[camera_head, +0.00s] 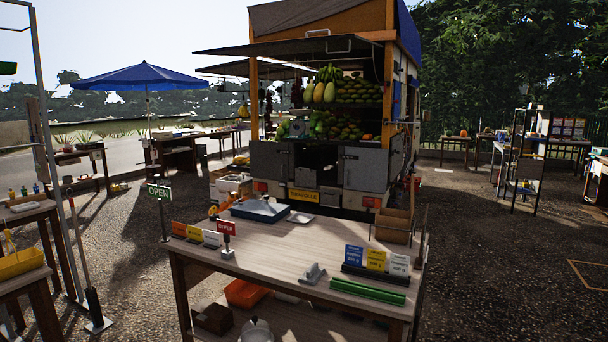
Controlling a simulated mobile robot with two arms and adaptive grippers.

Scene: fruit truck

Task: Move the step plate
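I cannot make out a step plate for certain. The fruit truck (365,165) stands behind the front table, with its rear hatch up and fruit on its shelves. A yellow sign (303,196) is at its low rear edge. The ground right under the truck's rear is mostly hidden by the table. A thin yellow-brown outline (572,268) lies on the ground at the far right, cut by the picture edge. Neither of my grippers is in view.
The front wooden table (270,262) holds signs, a blue tray (240,212), a wooden crate (395,226) and green bars (368,291). A side table (30,212) and metal pole stand left. A rack (530,160) stands right. Open gravel (490,250) lies right of the table.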

